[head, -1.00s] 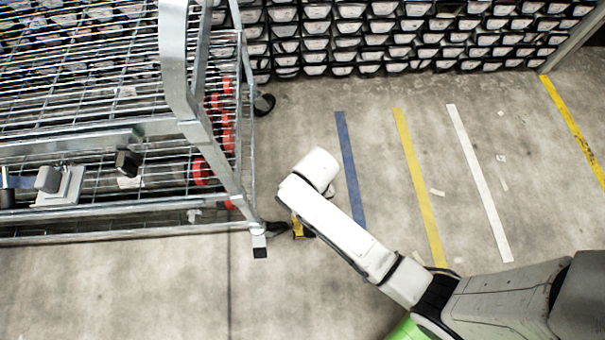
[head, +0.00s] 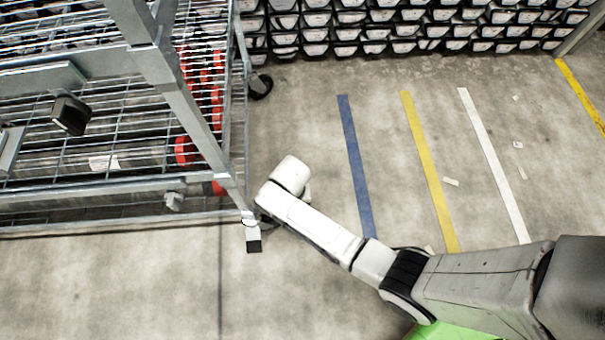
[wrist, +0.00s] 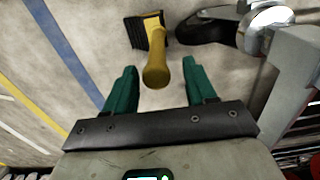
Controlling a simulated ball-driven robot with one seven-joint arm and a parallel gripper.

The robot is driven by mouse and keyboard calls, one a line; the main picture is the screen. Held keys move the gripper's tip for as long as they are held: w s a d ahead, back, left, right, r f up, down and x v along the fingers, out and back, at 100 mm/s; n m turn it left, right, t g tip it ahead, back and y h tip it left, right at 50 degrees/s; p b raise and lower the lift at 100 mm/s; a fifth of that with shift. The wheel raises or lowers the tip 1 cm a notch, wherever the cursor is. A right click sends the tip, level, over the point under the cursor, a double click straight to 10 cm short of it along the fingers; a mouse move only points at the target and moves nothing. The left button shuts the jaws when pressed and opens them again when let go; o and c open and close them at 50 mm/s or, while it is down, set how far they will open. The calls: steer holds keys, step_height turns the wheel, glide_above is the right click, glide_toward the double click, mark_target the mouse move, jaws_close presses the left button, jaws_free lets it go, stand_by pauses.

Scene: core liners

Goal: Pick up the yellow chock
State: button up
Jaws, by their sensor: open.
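The yellow chock (wrist: 156,50) shows in the wrist view, on the concrete floor just ahead of my gripper. It has a dark ribbed block at its far left and a rounded yellow end toward me. My gripper (wrist: 158,80) is open, with its two green fingers apart. The chock's rounded end appears between the fingertips in the picture; I see no finger touching it. In the head view my arm hides the chock and the gripper.
A black caster wheel (wrist: 205,27) of the wire cart (head: 185,105) stands close to the right of the chock. The cart's metal leg (head: 252,236) is near my wrist. Blue (head: 353,150), yellow and white floor strips lie to the right on open floor.

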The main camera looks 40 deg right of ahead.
steer(key=f+b, duration=0.3)
steer(key=f, duration=0.2)
steer(key=shift+s+d+f+b, duration=0.1)
steer(key=shift+d+b, duration=0.1)
steer(key=shift+b, duration=0.15)
jaws_close()
stand_by(1.2)
